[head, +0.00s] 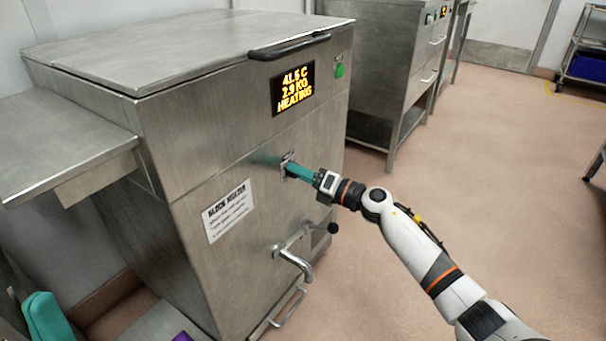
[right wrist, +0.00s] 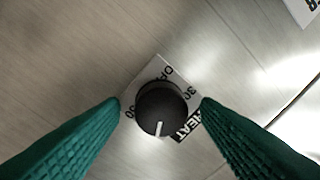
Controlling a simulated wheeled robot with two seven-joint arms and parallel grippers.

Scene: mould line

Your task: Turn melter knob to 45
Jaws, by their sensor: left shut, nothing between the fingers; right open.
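The block melter (head: 180,130) is a steel cabinet with a display (head: 293,89) reading "41.5 C, 2.9 KG, HEATING". Its black round knob (right wrist: 161,110) sits on a pale plate (right wrist: 170,68) marked "OFF", "30" and "HEAT"; the number at left is partly hidden. The knob's white pointer line points down, slightly left, in the right wrist view. My right gripper (head: 288,166) is at the melter's front. In the right wrist view its teal fingers are open, one on each side of the knob with gaps visible.
Below the knob are a bent metal spout (head: 295,262) and a black-ended lever (head: 332,228). A paper label (head: 228,210) is to the left. A green button (head: 339,71) is beside the display. A steel side table (head: 60,140) adjoins the left.

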